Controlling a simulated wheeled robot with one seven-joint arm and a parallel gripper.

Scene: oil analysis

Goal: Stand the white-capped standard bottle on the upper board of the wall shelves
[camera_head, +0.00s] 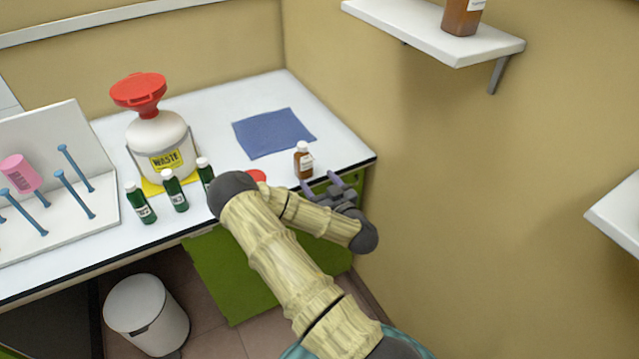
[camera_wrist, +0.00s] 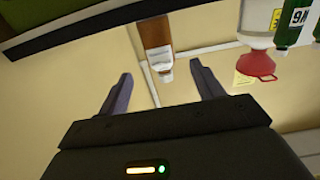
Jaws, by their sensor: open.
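The white-capped standard bottle (camera_head: 303,160) is small and brown with a pale label. It stands upright near the right end of the white bench. In the wrist view the bottle (camera_wrist: 157,40) appears upside down, ahead of and between my fingers. My gripper (camera_head: 321,182) is open and empty at the bench's front edge, just in front of the bottle; the fingers (camera_wrist: 161,72) show apart in the wrist view. A white wall board (camera_head: 415,24) at the top right holds a larger brown bottle (camera_head: 463,16). Another white board (camera_head: 617,212) is cut off at the right edge.
Several green bottles (camera_head: 173,191) stand left of my arm, before the white waste jug (camera_head: 160,135) with a red funnel (camera_head: 139,90). A blue cloth (camera_head: 273,132) lies behind the brown bottle. A red round thing (camera_head: 257,176) is partly hidden by my arm. A peg rack (camera_head: 60,215) stands left.

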